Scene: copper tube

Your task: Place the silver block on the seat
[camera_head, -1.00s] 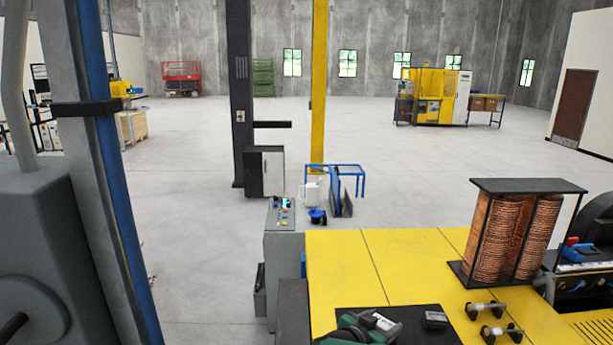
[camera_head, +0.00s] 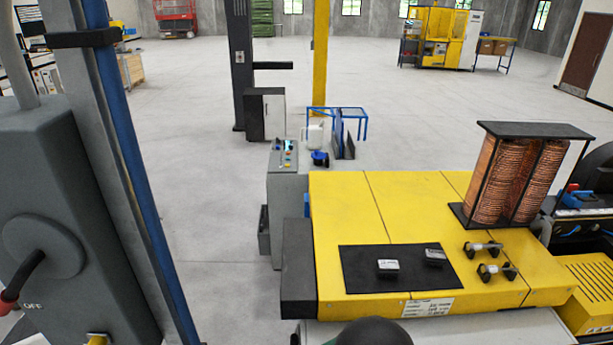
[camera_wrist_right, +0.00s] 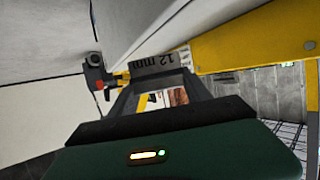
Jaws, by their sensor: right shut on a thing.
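My right gripper (camera_wrist_right: 157,80) shows in the right wrist view, with its dark fingers shut on a silver block (camera_wrist_right: 158,63) marked "12 mm". In the head view only a dark rounded part of my right arm shows at the bottom edge; the held block is hidden there. Two other small blocks, a left one (camera_head: 388,266) and a right one (camera_head: 434,256), lie on the black mat (camera_head: 365,280) on the yellow machine top. I cannot tell which part is the seat. My left gripper is not in view.
A copper coil (camera_head: 500,180) in a black frame stands on the yellow top (camera_head: 350,210). Two clamp-like parts (camera_head: 483,249) (camera_head: 497,272) sit near the mat's right side. A grey control box (camera_head: 283,190) stands at the left. A grey switch cabinet (camera_head: 80,200) fills the left edge.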

